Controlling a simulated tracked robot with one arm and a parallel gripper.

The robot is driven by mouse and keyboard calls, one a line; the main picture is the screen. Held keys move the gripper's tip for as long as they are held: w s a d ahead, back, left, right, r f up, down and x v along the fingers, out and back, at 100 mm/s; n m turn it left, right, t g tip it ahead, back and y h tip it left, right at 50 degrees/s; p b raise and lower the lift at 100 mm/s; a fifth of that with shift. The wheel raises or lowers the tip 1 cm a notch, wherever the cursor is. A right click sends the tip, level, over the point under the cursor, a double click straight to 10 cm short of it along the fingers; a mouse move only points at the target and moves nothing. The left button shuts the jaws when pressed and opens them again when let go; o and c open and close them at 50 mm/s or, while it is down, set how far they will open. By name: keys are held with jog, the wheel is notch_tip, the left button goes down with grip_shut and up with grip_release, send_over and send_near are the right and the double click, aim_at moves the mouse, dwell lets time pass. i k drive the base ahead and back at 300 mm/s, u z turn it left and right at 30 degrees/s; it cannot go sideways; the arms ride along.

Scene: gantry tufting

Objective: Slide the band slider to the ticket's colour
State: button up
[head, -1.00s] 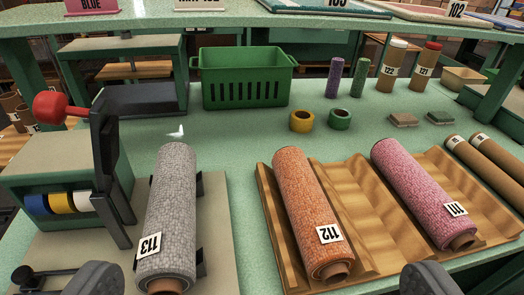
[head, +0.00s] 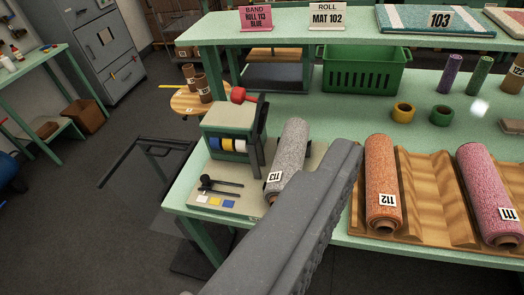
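The pink ticket (head: 255,19) on the upper shelf reads "BAND ROLL 113 BLUE". The band slider is a black knob (head: 205,182) at the left end of a dark slot, on the front left of the green bench. White, yellow and blue patches (head: 215,201) lie just in front of it. The banding box (head: 229,130) behind holds blue, yellow and white bands. Grey roll 113 (head: 290,150) lies to the right. My gripper (head: 338,165) is a large dark grey shape across the lower middle, right of the slider and apart from it. Its finger gap is not clear.
A red-knobbed lever (head: 240,95) rises from the box. Orange roll 112 (head: 382,180) and pink roll 111 (head: 487,185) lie in a wooden cradle (head: 425,195) on the right. A green basket (head: 362,72) stands behind. Floor is open at left, beside a dark frame (head: 150,150).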

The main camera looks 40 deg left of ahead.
aim_at(205, 178)
jog(key=u, duration=1.1)
